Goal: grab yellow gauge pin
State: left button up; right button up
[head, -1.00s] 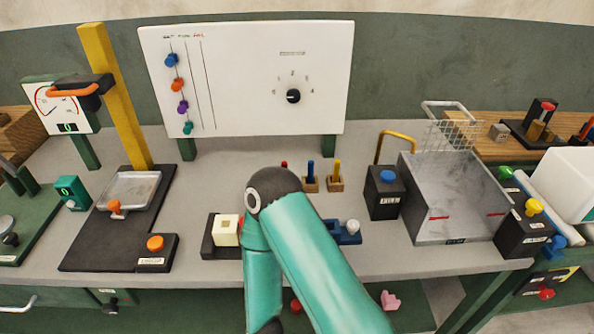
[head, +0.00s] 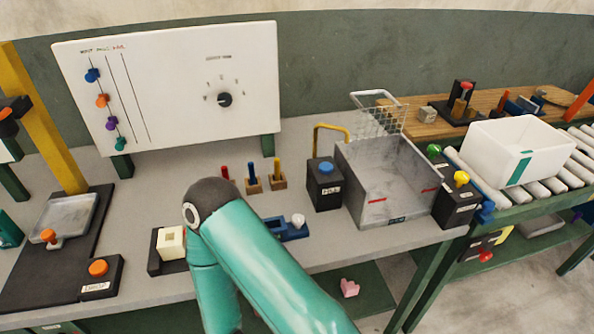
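The yellow gauge pin (head: 277,166) stands upright in a small wooden block on the grey bench, in the middle of the head view. Neither gripper can be made out in the head view.
A black box with a blue button (head: 325,187) and an open metal bin (head: 382,195) stand right of the pins. A cream block (head: 171,242) sits in a dark holder at left. A blue fixture (head: 278,229) with a white knob lies in front. A white board (head: 180,90) stands behind.

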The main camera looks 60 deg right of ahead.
aim_at(277, 161)
jog(key=z, duration=0.05)
jog(key=k, duration=1.7)
jog(key=z, duration=0.65)
jog(key=i, duration=1)
